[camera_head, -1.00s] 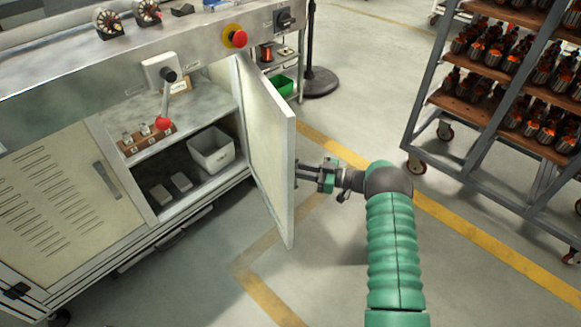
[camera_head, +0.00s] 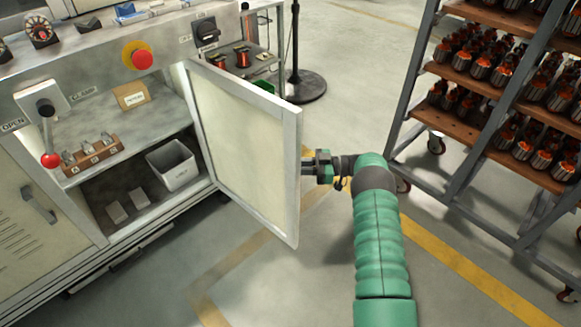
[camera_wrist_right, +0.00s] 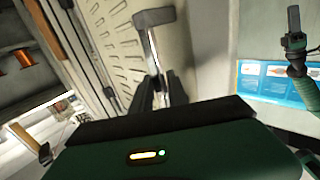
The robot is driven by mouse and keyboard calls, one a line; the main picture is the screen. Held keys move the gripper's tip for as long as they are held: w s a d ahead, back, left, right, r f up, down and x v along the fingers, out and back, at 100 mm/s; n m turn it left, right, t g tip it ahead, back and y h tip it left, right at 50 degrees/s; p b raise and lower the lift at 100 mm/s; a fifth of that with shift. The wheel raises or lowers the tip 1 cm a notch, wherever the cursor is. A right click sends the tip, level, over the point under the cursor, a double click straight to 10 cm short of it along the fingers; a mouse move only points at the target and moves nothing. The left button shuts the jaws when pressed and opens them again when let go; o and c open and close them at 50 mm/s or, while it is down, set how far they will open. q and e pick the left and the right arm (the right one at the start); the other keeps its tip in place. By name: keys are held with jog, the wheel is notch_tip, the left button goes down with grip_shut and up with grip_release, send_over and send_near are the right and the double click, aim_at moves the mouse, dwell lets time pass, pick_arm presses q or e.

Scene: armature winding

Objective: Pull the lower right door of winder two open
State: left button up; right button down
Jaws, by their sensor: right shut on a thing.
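The lower right door (camera_head: 250,150) of the winder stands well open, swung out from the cabinet on its hinge side. Its pale inner face is toward the head camera. My right gripper (camera_head: 309,163) is at the door's outer face, near the free edge. In the right wrist view its dark fingers (camera_wrist_right: 158,92) are shut on the door's bar handle (camera_wrist_right: 152,45), beside the louvred outer panel (camera_wrist_right: 122,35). The door hides the handle in the head view. A green arm with a dark gripper, seemingly my left one (camera_wrist_right: 294,40), shows at the right of the wrist view.
The open compartment holds a grey bin (camera_head: 173,165), small blocks (camera_head: 125,205) and a wooden rack (camera_head: 90,155). A red stop button (camera_head: 142,60) sits above. A wheeled rack (camera_head: 470,130) of parts stands right of my arm. Floor in front of the door is clear.

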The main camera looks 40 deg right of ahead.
jog(key=shift+w+a, duration=0.1)
jog(key=shift+a, duration=0.05)
jog(key=c, duration=1.7)
grip_release()
jog(key=o, duration=0.4)
jog(key=shift+w+f, duration=0.1)
jog(key=shift+s+d, duration=0.25)
jog(key=shift+d, duration=0.05)
jog(key=b+v, duration=0.5)
jog(key=v, duration=1.1)
jog(key=shift+s+d, duration=0.15)
jog(key=shift+s, duration=0.05)
